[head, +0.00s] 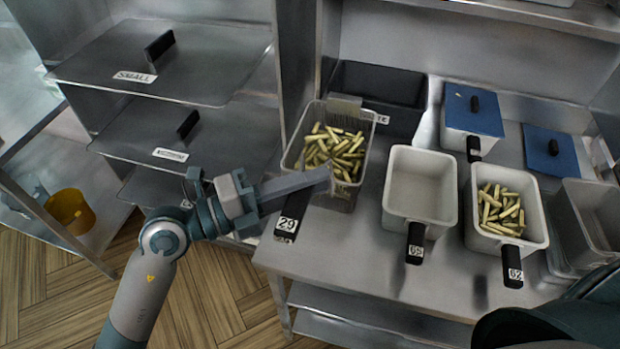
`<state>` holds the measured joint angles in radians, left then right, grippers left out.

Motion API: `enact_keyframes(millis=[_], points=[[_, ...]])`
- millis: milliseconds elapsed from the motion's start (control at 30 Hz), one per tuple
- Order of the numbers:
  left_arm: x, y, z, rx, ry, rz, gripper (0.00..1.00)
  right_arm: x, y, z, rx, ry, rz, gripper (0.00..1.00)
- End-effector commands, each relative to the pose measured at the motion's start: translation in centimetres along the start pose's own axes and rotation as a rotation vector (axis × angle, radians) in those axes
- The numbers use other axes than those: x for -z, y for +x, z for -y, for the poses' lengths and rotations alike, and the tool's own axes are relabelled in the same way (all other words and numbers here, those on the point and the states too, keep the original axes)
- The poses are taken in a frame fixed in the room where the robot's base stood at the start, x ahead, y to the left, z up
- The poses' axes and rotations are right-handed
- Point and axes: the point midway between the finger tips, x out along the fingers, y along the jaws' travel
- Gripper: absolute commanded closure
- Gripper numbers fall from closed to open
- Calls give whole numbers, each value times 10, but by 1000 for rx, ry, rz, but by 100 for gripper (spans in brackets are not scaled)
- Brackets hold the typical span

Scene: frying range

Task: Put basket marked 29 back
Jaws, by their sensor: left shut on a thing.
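The basket marked 29 (289,163) is a clear-grey basket of cut fries at the left end of the metal counter. Its black handle (293,207) bears the label 29 and points toward the front edge. My left gripper (318,181) reaches in from the left, its long grey fingers across the front of the basket where the handle joins. It is shut on the basket; the fingers hide part of the rim. I cannot tell whether the basket rests on the counter or is slightly raised. My right gripper is not in view.
Right of it stand an empty white basket marked 65 (392,196) and a white basket of fries marked 62 (541,232). A black bin (378,84) and blue-lidded containers (473,108) are behind. Shelves with lids (205,75) stand left. The counter's front strip is clear.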

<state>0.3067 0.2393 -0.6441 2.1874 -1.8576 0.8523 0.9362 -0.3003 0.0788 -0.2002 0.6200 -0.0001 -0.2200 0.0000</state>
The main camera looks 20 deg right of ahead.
Motion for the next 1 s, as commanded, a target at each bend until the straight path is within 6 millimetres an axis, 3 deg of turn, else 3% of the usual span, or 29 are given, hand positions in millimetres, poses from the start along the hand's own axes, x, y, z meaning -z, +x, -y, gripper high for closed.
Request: enact_keyframes(millis=[300,333,400,433,1000], points=[[0,0,1,2,2,1,100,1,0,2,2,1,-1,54],[0,0,1,2,2,0,79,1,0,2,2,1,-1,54],[0,0,1,2,2,0,62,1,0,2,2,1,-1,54],[0,0,0,2,2,0,60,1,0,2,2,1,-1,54],[0,-3,-2,-1,0,0,60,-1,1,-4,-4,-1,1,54]])
